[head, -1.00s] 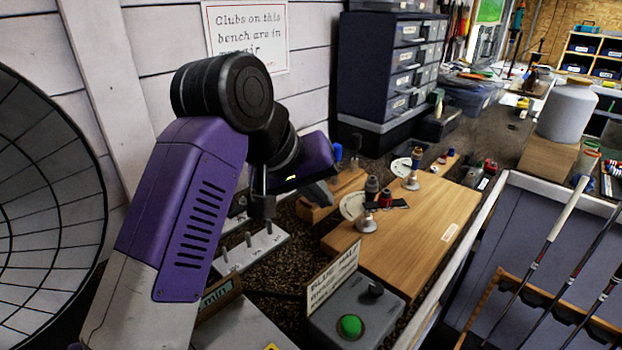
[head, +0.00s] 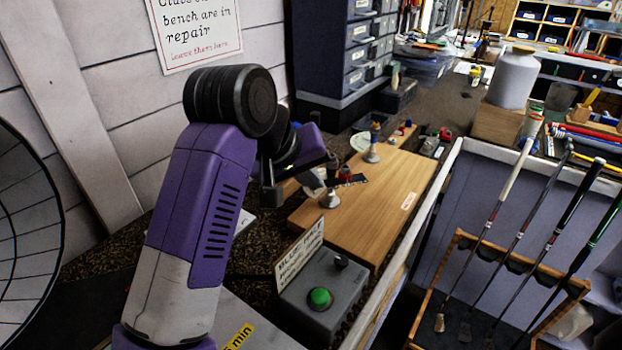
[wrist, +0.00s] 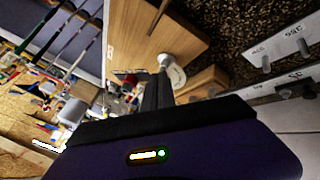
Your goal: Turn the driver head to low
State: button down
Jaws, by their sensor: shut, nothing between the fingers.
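A wooden board (head: 372,215) on the bench carries two small fixtures. The near fixture has a round metal base (head: 330,200), a red cap (head: 345,173) and a dark flat piece (head: 353,181). The far fixture has a metal base (head: 371,155), a gold-and-blue top (head: 375,129) and a pale dial plate (head: 360,141). I cannot tell which part is the driver head, and no low mark is readable. My gripper (wrist: 157,80) is shut and empty in the wrist view, its tips overlapping the near fixture's base (wrist: 172,70). Whether they touch is unclear. My arm partly hides this area in the head view.
A grey box with a green button (head: 320,298) and a sign (head: 299,254) stand before the board. A rack with several clubs (head: 480,245) is at right. A pegged metal plate (wrist: 285,55) lies beside the board. Drawers (head: 345,60) stand behind.

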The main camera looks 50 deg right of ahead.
jog(key=shift+w+f+b, duration=0.1)
jog(key=shift+f+b, duration=0.3)
jog(key=shift+b, duration=0.75)
jog(key=b, duration=0.4)
jog(key=shift+s+d+b, duration=0.2)
jog(key=shift+s+b, duration=0.05)
jog(key=shift+b, duration=0.05)
jog(key=b, duration=0.2)
jog(key=shift+s+d+r+n+t+b, duration=0.2)
jog(key=shift+s+r+n+t+b, duration=0.1)
jog(key=shift+s+n+b, duration=0.1)
